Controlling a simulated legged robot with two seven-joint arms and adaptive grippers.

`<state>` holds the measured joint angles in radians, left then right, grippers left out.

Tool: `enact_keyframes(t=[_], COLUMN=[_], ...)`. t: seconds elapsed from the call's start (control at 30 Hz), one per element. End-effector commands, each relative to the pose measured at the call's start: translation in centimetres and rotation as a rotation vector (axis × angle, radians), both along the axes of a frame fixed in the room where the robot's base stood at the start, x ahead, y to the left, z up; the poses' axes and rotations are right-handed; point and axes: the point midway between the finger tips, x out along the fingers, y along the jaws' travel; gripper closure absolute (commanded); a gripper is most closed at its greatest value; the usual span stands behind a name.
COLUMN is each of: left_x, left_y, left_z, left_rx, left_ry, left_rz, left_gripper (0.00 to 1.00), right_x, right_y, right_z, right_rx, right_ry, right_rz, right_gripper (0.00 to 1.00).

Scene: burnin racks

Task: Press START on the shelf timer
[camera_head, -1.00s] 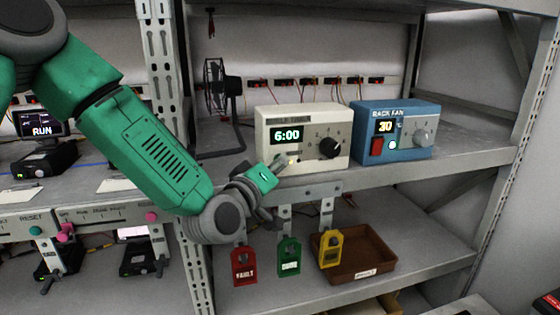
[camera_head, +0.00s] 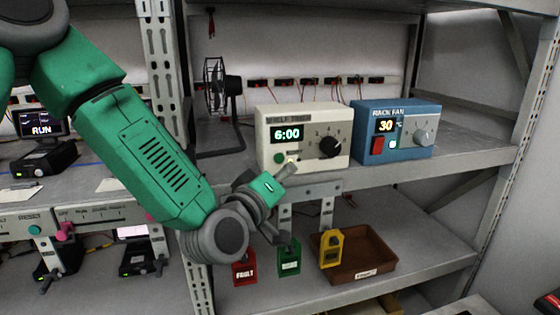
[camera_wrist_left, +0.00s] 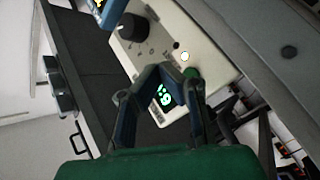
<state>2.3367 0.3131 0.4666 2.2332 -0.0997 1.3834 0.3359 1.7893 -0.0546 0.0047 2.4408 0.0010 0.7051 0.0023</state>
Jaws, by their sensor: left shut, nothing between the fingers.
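The shelf timer (camera_head: 305,118) is a cream box on the upper shelf, with a 6:00 display, a black knob and a green button (camera_head: 279,157) low on its left side. My left gripper (camera_head: 289,169) is shut and empty, with its fingertips just below and right of the green button, close to the timer's lower front. I cannot tell whether they touch it. In the left wrist view, the gripper (camera_wrist_left: 166,70) covers part of the timer's face (camera_wrist_left: 160,52); the green button (camera_wrist_left: 194,74) shows beside the fingers, and a small pale lit spot shows near it. My right gripper is not in view.
A blue rack fan box (camera_head: 395,108) stands right of the timer. A black fan (camera_head: 214,85) stands behind left. Below hang red, green and yellow tags (camera_head: 331,248), with a brown tray (camera_head: 385,262) on the lower shelf. A metal post (camera_head: 165,70) rises behind my left arm.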

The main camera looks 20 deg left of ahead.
Motion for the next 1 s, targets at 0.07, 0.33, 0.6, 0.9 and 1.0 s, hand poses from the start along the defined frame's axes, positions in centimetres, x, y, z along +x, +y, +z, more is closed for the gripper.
enact_keyframes(t=[0.07,0.33,0.6,0.9,1.0], left_x=[-0.7,-1.8,-1.8,-1.7,-1.7], left_y=[-0.6,-1.2,-1.2,-1.2,-1.2], left_z=[0.0,0.0,0.0,0.0,-0.1], left_rx=[0.0,0.0,0.0,0.0,0.001], left_ry=[0.0,-0.001,-0.001,-0.001,0.001], left_rz=[-0.003,-0.001,-0.001,-0.001,0.0], left_gripper=[1.0,1.0,1.0,1.0,1.0], right_x=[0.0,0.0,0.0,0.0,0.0], right_y=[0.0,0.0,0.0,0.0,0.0], right_z=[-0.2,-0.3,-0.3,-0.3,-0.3], right_rx=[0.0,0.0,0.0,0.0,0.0], right_ry=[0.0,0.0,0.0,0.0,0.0], right_rz=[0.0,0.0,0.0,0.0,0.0], right_gripper=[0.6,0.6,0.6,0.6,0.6])
